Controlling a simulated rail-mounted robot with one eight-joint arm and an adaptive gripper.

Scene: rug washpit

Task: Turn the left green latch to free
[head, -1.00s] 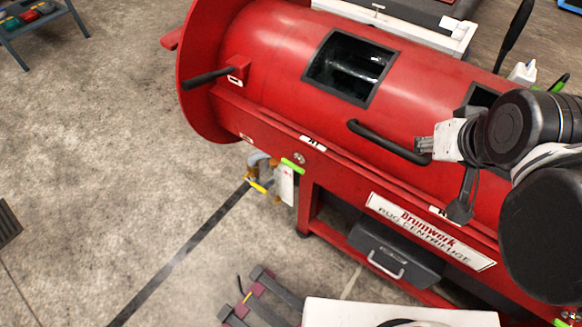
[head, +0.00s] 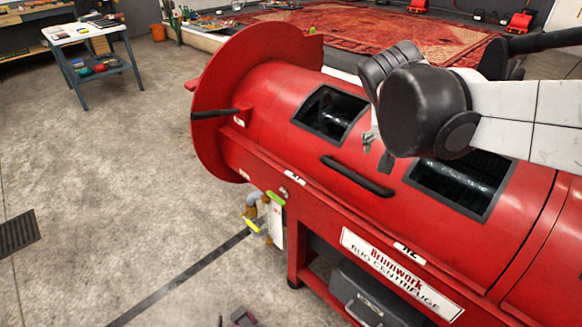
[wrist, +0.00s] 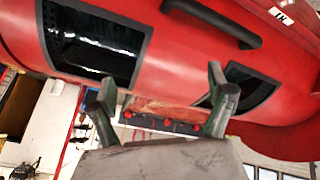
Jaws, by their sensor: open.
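The left green latch (head: 276,198) is a small bright green bar on the front rail of the red centrifuge (head: 262,78), near its left end. The latch is not seen in the wrist view.
A black bar handle (head: 357,176) sticks out from the drum between two open hatches, one being the left hatch (head: 329,112). A pipe fitting with a yellow lever (head: 252,225) hangs beside the latch. A black side handle (head: 213,114) is at the left. Floor (head: 130,200) there is clear.

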